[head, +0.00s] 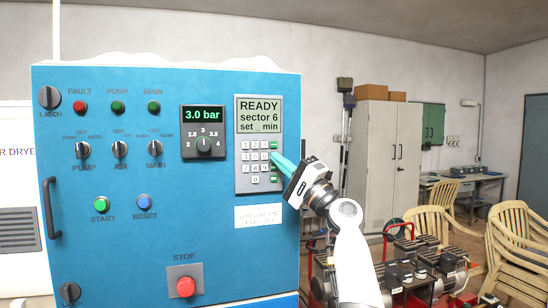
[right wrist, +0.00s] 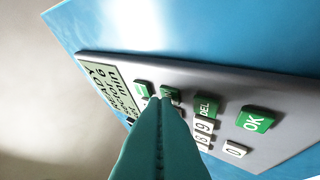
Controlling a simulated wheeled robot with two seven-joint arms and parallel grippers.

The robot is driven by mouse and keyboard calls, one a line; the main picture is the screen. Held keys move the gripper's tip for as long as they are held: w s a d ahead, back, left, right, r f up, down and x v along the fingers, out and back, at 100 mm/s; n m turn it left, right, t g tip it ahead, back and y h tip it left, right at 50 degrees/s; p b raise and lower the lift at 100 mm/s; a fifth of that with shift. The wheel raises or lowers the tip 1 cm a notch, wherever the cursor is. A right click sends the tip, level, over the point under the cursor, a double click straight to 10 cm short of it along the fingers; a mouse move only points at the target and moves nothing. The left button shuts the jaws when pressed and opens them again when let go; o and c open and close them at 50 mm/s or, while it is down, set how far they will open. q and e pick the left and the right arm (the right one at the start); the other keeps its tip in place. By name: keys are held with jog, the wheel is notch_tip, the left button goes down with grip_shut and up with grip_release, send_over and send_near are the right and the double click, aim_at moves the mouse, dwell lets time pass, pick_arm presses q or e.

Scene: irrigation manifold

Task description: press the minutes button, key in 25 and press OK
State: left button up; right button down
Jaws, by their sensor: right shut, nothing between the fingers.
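The grey keypad unit (head: 240,186) is on the right part of the blue panel. Its display (head: 259,114) reads "READY, sector 6, set _ min". White number keys and a right-hand column of green keys lie below it. In the right wrist view I see the green OK key (right wrist: 256,120), the DEL key (right wrist: 207,105) and another green key (right wrist: 142,88). My right gripper (head: 276,158), with teal fingers, is shut and empty. Its tips (right wrist: 161,98) are at a green key (right wrist: 170,92) beside DEL, mostly hidden; I cannot tell whether they touch. My left gripper is out of view.
Left of the keypad are a pressure dial (head: 204,145) showing 3.0 bar, lamps and rotary switches. A red STOP button (head: 185,287) sits low on the panel. Pumps (head: 425,262), chairs (head: 515,235) and a grey cabinet (head: 388,160) stand to the right, behind my arm.

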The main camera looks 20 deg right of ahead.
aim_at(255, 145)
jog(key=shift+s, duration=0.15)
jog(key=shift+s+d, duration=0.1)
jog(key=shift+s, duration=0.45)
jog(key=a+p, duration=0.1)
jog(key=a+r, duration=0.1)
jog(key=a+r+p, duration=0.1)
jog(key=a, duration=0.1)
jog(key=shift+r+p, duration=0.25)
jog(key=shift+p, duration=0.05)
jog(key=shift+a+r, duration=0.15)
jog(key=shift+a, duration=0.25)
jog(key=shift+d, duration=0.1)
jog(key=shift+w, duration=0.4)
